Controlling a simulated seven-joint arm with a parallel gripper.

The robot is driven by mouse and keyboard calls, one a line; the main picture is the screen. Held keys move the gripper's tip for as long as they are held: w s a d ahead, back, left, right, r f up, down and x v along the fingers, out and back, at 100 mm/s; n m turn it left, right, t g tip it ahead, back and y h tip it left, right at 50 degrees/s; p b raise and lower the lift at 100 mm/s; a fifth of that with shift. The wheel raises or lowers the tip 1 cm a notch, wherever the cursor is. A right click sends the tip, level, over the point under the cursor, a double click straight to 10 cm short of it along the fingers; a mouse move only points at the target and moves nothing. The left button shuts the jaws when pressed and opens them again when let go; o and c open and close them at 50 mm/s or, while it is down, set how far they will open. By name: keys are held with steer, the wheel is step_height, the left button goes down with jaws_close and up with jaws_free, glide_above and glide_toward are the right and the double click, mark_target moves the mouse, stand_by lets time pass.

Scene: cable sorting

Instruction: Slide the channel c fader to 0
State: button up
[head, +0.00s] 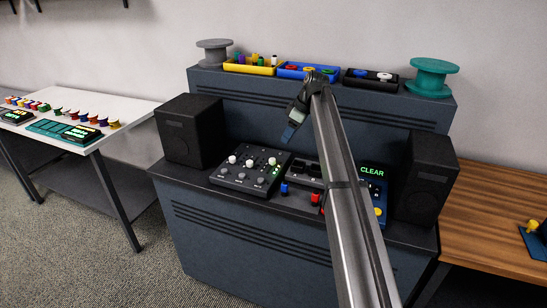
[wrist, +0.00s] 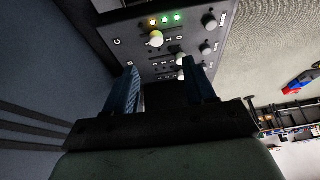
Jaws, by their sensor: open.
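The black mixer panel (head: 226,179) sits on the desk, with white fader knobs on it. In the wrist view the panel (wrist: 140,62) appears turned, with a letter C printed near its upper left edge. The white knob of the channel c fader (wrist: 156,38) is nearest that letter and the row of lit lamps. In the head view the channel c knob appears to be the rightmost white one (head: 273,161). My gripper (head: 292,129) is above the panel's right rear. Its open fingers (wrist: 163,82) hold nothing and are apart from the channel c knob.
Two more white knobs show in the wrist view, one just by the right finger (wrist: 182,61). Black speakers (head: 190,130) flank the desk. A device with a lit CLEAR display (head: 372,171) is partly behind my arm. Trays and spools stand on the shelf (head: 215,73) behind.

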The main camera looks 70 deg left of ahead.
mark_target(272, 159)
steer(key=x, duration=0.4)
steer(key=a+x, duration=0.1)
steer(key=x, duration=0.8)
steer(key=shift+s+a+f, duration=0.1)
steer(key=shift+s+a, duration=0.05)
steer(key=shift+a, duration=0.15)
jaws_close()
stand_by(0.4)
